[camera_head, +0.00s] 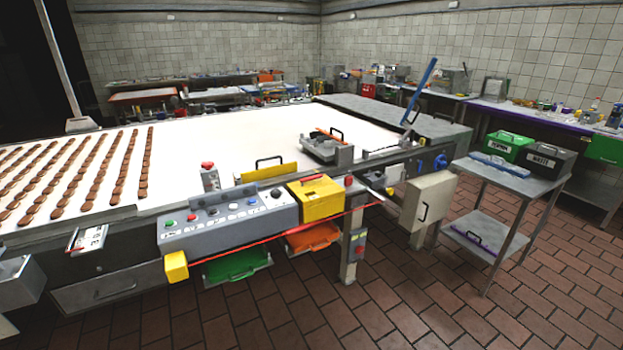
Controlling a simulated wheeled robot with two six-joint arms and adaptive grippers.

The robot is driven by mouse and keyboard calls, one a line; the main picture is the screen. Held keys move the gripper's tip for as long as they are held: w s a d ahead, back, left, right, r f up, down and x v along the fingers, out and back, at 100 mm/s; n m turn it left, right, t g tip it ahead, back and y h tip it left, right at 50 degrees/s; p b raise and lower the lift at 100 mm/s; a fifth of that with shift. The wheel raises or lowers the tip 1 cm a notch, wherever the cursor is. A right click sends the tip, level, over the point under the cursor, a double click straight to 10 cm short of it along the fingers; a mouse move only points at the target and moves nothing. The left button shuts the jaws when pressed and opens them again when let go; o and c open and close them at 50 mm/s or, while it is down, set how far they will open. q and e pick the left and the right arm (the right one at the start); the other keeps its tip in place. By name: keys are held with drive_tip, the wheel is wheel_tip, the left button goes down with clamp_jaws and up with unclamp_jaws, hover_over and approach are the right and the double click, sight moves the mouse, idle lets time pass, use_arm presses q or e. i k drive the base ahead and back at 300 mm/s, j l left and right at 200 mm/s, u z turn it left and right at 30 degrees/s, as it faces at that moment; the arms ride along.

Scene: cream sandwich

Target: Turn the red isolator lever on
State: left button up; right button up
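A small switch box (358,243) with red and yellow parts is fixed to the leg at the front right of the conveyor machine. It may carry the red isolator lever, but it is too small to tell the lever's position. A round red knob (348,181) sits above it, beside the yellow box (317,198). Neither of my grippers shows in the head view.
The grey control panel (228,224) has coloured buttons, and a red cord runs along the machine's front. A cream cabinet (428,201) stands right of the leg. A metal trolley (498,179) holds green and black boxes. The brick floor (400,305) in front is clear.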

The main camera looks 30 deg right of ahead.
sight(302, 180)
drive_tip(key=i+l+z, duration=0.2)
drive_tip(key=i, duration=0.4)
drive_tip(key=i+l+z, duration=0.2)
drive_tip(key=i, duration=0.45)
